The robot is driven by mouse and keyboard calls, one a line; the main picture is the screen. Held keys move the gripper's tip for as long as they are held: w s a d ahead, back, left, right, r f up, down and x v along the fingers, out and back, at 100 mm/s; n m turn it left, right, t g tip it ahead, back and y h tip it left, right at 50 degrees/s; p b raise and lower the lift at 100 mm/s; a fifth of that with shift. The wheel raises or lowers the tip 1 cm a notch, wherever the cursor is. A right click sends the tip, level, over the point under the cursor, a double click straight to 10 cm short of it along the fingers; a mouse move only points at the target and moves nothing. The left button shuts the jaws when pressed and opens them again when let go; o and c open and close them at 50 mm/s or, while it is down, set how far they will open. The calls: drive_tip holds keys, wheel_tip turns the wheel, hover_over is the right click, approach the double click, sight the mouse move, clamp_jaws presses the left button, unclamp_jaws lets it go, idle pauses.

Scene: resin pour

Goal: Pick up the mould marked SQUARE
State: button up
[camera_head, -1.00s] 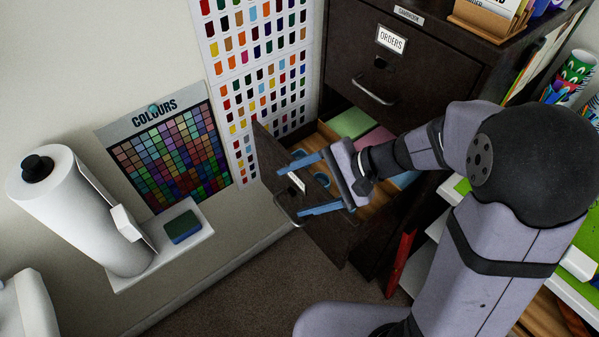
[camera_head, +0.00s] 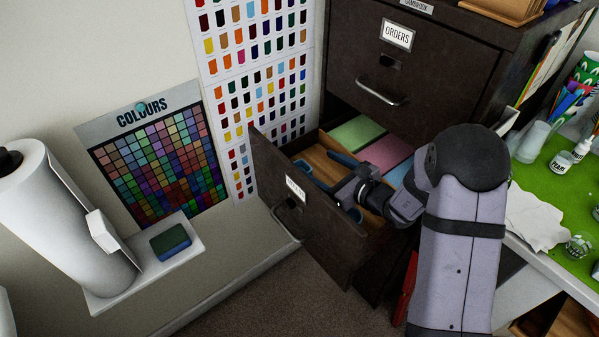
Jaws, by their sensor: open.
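Blue pieces (camera_head: 304,168) that look like moulds lie in the front part of the drawer, beside and partly behind my gripper. I cannot make out their shapes or any SQUARE mark. My wrist and the drawer front hide part of the drawer's inside. I see nothing held between the fingers, and I cannot tell whether they touch a mould.
Green, pink and blue sheets (camera_head: 358,132) lie farther back in the drawer. A closed drawer marked ORDERS (camera_head: 397,36) is above. A paper roll (camera_head: 62,215) and a sponge (camera_head: 171,242) are on the left shelf. A green worktop (camera_head: 560,200) with cups is at right.

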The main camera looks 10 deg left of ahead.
drive_tip(key=f, duration=0.1)
drive_tip(key=s, duration=0.1)
drive_tip(key=s+f+m+g, duration=0.1)
drive_tip(key=shift+s+d+f+h, duration=0.25)
drive_tip(key=shift+f+h, duration=0.05)
drive_tip(key=shift+f, duration=0.05)
drive_tip(key=shift+p+x, duration=1.2)
drive_tip(key=shift+x, duration=2.55)
drive_tip(key=shift+c, duration=0.6)
drive_tip(key=c, duration=1)
